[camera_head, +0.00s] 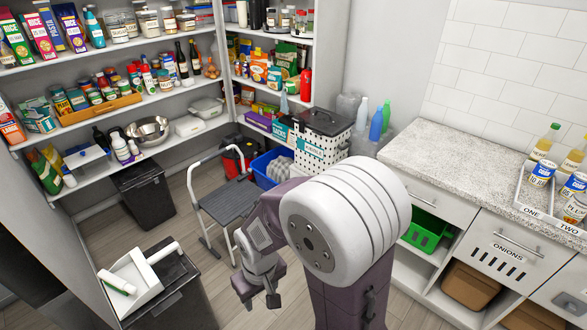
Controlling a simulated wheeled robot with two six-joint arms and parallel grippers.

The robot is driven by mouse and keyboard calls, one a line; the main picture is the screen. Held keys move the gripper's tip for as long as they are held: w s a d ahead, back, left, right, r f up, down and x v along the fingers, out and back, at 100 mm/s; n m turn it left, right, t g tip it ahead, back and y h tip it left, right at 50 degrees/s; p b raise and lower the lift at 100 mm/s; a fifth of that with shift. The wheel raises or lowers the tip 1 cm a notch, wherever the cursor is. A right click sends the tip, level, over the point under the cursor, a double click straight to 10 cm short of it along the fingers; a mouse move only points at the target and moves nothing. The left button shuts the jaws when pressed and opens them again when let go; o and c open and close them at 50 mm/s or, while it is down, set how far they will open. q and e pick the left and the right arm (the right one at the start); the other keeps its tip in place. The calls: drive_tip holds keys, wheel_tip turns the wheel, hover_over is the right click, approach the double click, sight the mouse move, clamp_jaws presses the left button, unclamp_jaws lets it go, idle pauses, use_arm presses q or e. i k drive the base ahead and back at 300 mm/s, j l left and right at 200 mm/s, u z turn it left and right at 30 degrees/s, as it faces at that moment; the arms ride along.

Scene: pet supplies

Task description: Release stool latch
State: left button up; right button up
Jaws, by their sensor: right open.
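A step stool (228,201) with a white tube frame and a grey step stands unfolded on the floor near the middle. Its lower right part is hidden behind my arm, and I cannot make out its latch. My right gripper (260,298) points down just right of and in front of the stool, with its two dark fingers apart and nothing seen between them. I cannot tell whether it touches the stool frame. My left gripper is not in view.
Stocked pantry shelves (180,115) fill the back and left. A dark bin (146,192) stands left of the stool, and a blue crate (262,171) behind it. A counter (440,158) with drawers is at the right. Some floor left of the stool is clear.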

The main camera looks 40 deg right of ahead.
sight(248, 170)
drive_tip(key=z, duration=0.9)
drive_tip(key=i+l+u, duration=0.25)
drive_tip(key=i+l, duration=0.15)
drive_tip(key=i+l+u, duration=0.25)
drive_tip(key=i+u, duration=0.15)
drive_tip(key=i, duration=0.3)
drive_tip(key=i+l+u, duration=0.35)
drive_tip(key=i, duration=0.35)
drive_tip(key=i+l+u, duration=0.4)
drive_tip(key=i+l, duration=0.15)
drive_tip(key=l, duration=0.2)
